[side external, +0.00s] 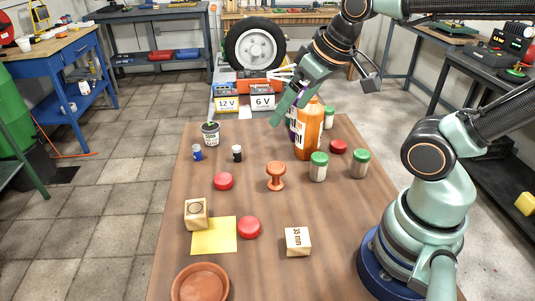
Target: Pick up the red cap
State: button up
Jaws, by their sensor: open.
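Several round red pieces that look like caps lie flat on the wooden table. One red cap (223,181) is left of the orange pedestal-shaped piece. A second red cap (249,228) is at the right edge of the yellow note. A third red cap (338,146) is right of the orange bottle. Which one the task means cannot be told. My gripper (286,115) is open, above the far part of the table beside the orange bottle (312,130). It is apart from all the red caps. A purple item (294,122) shows partly behind it and the bottle.
Jars with green lids (318,168) (360,163) stand near the bottle. The orange pedestal (276,176), wooden blocks (196,214) (297,241), yellow note (224,243), terracotta dish (201,282) and tin (210,135) share the table (340,210). Its right middle is clear.

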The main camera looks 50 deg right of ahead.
jog(key=m, duration=0.1)
jog(key=m+g, duration=0.6)
jog(key=m, duration=1.1)
send_over(249, 224)
notch_tip(249, 224, down, 12)
jog(key=f, duration=0.7)
jog(key=shift+s+d+f, duration=0.15)
jog(key=shift+s+d, duration=0.15)
jog(key=shift+s, duration=0.05)
jog(key=shift+w+a+f, duration=0.1)
jog(key=shift+w+f, duration=0.05)
jog(key=shift+f, duration=0.75)
jog(key=shift+w+a+f, duration=0.1)
jog(key=shift+f, duration=0.75)
jog(key=shift+w+a+f, duration=0.1)
jog(key=shift+w+f, duration=0.05)
jog(key=shift+f, duration=0.75)
jog(key=c, duration=1.4)
jog(key=shift+r, duration=0.2)
